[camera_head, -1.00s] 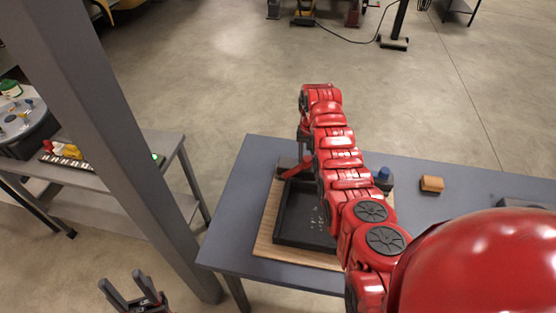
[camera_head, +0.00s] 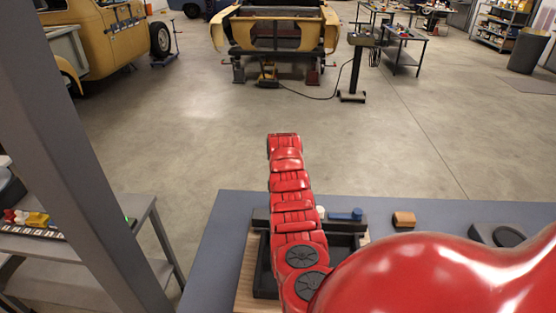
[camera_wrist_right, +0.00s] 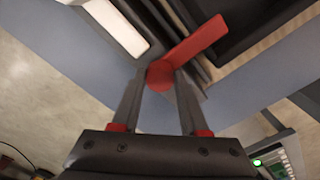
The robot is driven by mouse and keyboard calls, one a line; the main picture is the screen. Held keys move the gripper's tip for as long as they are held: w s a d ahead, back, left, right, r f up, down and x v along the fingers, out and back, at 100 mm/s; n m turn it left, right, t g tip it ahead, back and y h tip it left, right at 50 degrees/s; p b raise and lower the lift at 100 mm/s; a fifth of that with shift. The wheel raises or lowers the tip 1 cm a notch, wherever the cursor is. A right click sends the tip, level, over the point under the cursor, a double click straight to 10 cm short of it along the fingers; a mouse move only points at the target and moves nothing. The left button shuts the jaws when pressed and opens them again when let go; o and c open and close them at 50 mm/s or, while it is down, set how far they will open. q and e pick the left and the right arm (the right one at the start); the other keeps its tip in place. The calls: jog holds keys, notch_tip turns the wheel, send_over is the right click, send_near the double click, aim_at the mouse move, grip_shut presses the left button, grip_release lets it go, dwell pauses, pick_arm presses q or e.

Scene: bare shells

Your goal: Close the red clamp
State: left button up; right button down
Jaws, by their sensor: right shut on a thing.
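The red clamp (camera_wrist_right: 202,40) shows in the right wrist view as a flat red bar with a rounded end. My right gripper (camera_wrist_right: 161,78) is shut on that rounded end, with one finger on each side. The bar runs up and right from the fingers, beside a dark tray edge. In the head view my red right arm hides the clamp and the right gripper. The black tray (camera_head: 264,268) shows partly beside the arm on a wooden board (camera_head: 246,274). My left gripper is out of view.
A blue-handled part (camera_head: 345,215) sits at the tray's back right, with a tan block (camera_head: 404,219) further right on the grey table (camera_head: 222,236). A grey post (camera_head: 85,150) and a side bench (camera_head: 150,205) stand left. Open floor lies behind.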

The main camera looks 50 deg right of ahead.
jog(key=shift+n, duration=0.3)
jog(key=shift+c, duration=2.1)
grip_release()
notch_tip(320, 180, up, 5)
jog(key=shift+w+b, duration=0.15)
jog(key=shift+b, duration=1.1)
notch_tip(320, 180, up, 12)
jog(key=b, duration=0.1)
jog(key=shift+r+b, duration=0.15)
jog(key=shift+b, duration=0.25)
